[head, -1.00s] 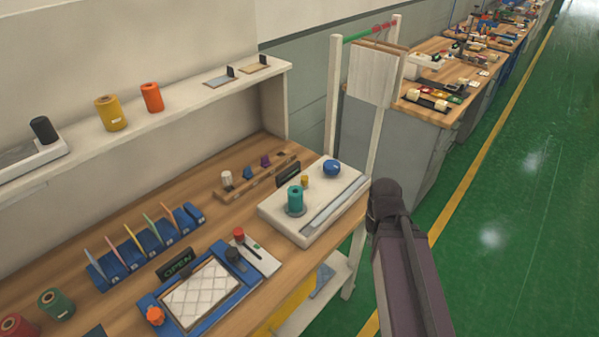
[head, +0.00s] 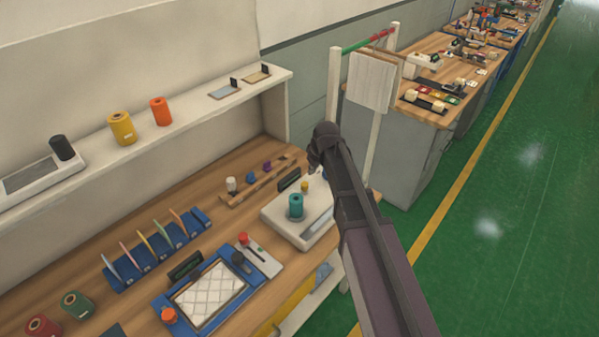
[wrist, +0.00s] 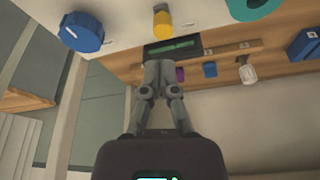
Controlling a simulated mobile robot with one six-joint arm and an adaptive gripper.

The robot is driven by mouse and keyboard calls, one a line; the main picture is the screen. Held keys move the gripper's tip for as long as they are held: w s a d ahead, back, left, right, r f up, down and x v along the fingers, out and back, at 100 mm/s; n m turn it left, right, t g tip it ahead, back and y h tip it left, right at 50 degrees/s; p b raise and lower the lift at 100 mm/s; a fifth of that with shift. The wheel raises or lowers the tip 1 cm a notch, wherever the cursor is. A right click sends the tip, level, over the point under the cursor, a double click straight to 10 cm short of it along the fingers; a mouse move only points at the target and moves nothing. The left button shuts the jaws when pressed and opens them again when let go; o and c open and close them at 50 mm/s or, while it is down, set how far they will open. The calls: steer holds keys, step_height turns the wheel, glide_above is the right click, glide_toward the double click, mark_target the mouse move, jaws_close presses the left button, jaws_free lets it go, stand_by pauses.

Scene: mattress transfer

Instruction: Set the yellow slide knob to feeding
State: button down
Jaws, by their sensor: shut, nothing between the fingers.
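The small yellow slide knob (head: 304,186) stands on the white machine box (head: 275,215), behind the teal spool (head: 296,205). In the wrist view the yellow knob (wrist: 162,22) is at the top middle, beyond my fingertips. My gripper (wrist: 158,65) is shut and empty, with a visible gap to the knob. In the head view my gripper (head: 312,168) is above the back right of the box, and my arm covers the box's right part. A dark display with green text (wrist: 173,47) is just past the fingertips. Its text is too small to read.
A blue round knob (wrist: 82,32) is left of the yellow knob in the wrist view. A wooden rack with small coloured pieces (head: 262,182) lies behind the box. A blue tray with a quilted pad (head: 168,288) is nearer. A white post frame (head: 333,90) stands behind my arm.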

steer(key=shift+w+a+r+n, duration=0.25)
steer(key=shift+w+a, duration=0.15)
steer(key=shift+a, duration=0.15)
steer(key=shift+w+a+r+n, duration=0.15)
steer(key=shift+w+a+r, duration=0.05)
steer(key=shift+w+a, duration=0.25)
steer(key=shift+f, duration=0.1)
steer(key=b, duration=0.9)
glide_toward(308, 192)
steer(key=w+a+f, duration=0.4)
steer(key=a, duration=0.1)
steer(key=shift+w+f, duration=0.2)
steer(key=shift+f, duration=0.15)
steer(key=shift+d, duration=0.1)
steer(key=s+d, duration=0.3)
steer(key=d, duration=0.1)
steer(key=shift+s, duration=0.15)
steer(key=shift+a, duration=0.1)
steer(key=shift+r, duration=0.15)
